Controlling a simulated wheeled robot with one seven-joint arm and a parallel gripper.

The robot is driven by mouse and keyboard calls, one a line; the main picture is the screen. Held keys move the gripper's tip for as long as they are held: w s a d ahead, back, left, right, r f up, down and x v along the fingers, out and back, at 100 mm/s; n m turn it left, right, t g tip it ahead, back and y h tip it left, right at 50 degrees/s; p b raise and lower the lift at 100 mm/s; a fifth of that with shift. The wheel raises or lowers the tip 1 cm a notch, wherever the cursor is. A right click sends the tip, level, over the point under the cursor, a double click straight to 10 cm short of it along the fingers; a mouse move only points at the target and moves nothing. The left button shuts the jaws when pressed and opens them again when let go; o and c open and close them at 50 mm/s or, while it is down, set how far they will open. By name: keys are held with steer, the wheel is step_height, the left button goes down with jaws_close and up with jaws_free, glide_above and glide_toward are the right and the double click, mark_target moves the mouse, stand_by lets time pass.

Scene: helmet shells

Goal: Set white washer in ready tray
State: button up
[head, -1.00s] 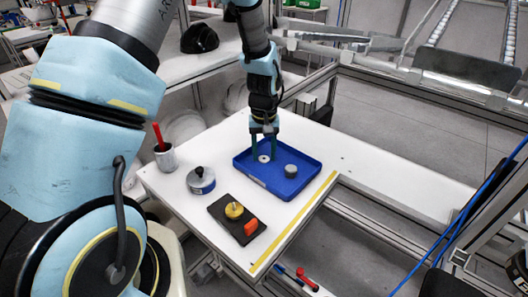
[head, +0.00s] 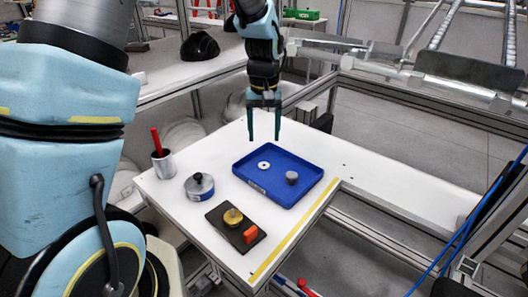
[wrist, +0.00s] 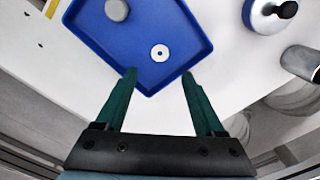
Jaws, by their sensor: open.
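The white washer (head: 264,165) lies flat in the left part of the blue tray (head: 301,201). It also shows in the wrist view (wrist: 159,53), near the tray's corner. A grey round piece (head: 291,177) sits in the same tray, right of the washer. My gripper (head: 264,139) is open and empty, raised above the tray's back left edge. In the wrist view its two green fingers (wrist: 159,75) are spread apart, with the washer beyond their tips. Nothing hides the washer.
A black plate (head: 222,230) carries a yellow round piece (head: 233,217) and an orange block (head: 250,234). A silver canister with a black knob (head: 199,188) and a cup with a red-handled tool (head: 163,164) stand at the left.

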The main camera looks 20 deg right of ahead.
steer(key=shift+r, duration=1.55)
steer(key=s+a+n, duration=0.1)
steer(key=s+a, duration=0.1)
steer(key=a, duration=1.3)
steer(key=s+a+r+n+t, duration=0.1)
steer(key=s+a+n, duration=0.1)
steer(key=a, duration=1.3)
steer(key=shift+s+t, duration=0.3)
